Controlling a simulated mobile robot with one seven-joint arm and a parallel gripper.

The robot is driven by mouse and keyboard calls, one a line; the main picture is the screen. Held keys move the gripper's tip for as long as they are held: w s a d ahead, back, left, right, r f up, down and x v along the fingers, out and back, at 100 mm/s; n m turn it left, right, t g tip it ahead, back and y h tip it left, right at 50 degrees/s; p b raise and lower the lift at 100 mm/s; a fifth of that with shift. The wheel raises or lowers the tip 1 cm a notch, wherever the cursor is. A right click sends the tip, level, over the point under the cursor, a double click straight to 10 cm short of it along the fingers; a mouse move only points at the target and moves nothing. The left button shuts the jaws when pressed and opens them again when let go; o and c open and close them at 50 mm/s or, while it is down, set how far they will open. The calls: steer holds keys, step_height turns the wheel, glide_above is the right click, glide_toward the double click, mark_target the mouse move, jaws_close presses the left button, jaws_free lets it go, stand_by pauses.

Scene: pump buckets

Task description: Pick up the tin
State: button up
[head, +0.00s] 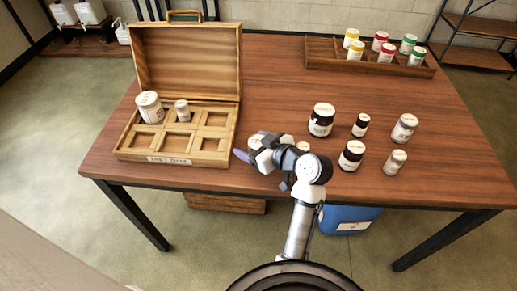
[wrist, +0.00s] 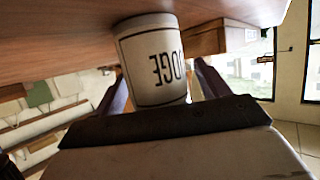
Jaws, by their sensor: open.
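My gripper (wrist: 160,90) is open, with one finger on each side of this tin. I cannot tell whether the fingers touch it. In the head view my gripper (head: 254,147) is low over the table, just right of the wooden box, with the pale tin (head: 255,141) partly hidden between its fingers.
The open wooden box (head: 172,156) holds a large and a small pale container. A pale lid (head: 303,146) shows behind my arm. A wooden rack (head: 335,63) with colour-lidded jars is at the back.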

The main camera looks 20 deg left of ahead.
steer(key=shift+c, duration=0.2)
steer(key=c, duration=0.9)
steer(key=shift+c, duration=0.9)
steer(key=shift+r, duration=0.1)
